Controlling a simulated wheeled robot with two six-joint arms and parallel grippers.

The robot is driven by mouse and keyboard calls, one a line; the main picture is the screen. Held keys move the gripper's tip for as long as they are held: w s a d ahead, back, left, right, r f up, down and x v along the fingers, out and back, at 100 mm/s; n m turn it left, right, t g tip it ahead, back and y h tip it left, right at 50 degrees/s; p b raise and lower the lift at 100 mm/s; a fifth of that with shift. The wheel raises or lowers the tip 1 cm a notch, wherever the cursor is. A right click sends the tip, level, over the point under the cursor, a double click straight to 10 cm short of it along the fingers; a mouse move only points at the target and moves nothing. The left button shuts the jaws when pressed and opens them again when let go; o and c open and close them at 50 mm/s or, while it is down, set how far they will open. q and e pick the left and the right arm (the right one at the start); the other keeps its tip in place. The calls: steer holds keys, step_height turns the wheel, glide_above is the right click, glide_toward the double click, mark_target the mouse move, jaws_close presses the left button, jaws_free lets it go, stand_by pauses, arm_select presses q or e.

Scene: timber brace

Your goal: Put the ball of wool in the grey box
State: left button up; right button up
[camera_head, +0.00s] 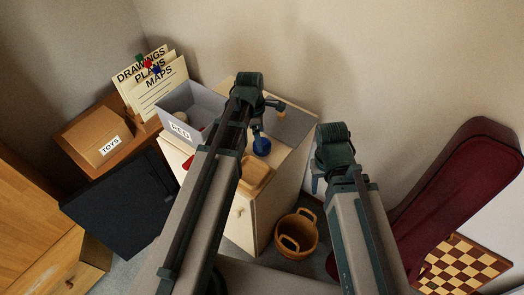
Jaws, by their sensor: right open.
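The grey box (207,101) stands open on the pale cabinet, with a white label on its front and a pale round thing inside. A small blue round thing (261,147), perhaps the ball of wool, is on the cabinet top, just below a dark part of my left gripper (266,122). I cannot tell whether they touch, or whether that gripper is open or shut. My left forearm hides part of the box's right side. My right gripper (317,184) is open, points down to the right of the cabinet, and is partly hidden by its own wrist.
A dark grey mat (290,124) and a wooden item (256,175) are on the cabinet top. A wicker basket (297,234) stands on the floor. A box labelled TOYS (92,138) and file folders (160,96) are left. A red instrument case (455,175) and chessboard (462,264) are right.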

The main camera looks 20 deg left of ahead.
arm_select(q)
steer(key=shift+f, duration=0.1)
steer(key=f+b, duration=0.5)
steer(key=shift+w+d, duration=0.15)
steer(key=shift+d, duration=0.2)
steer(key=c, duration=1.4)
steer(key=shift+r, duration=0.1)
step_height(320, 180, up, 10)
steer(key=p, duration=1)
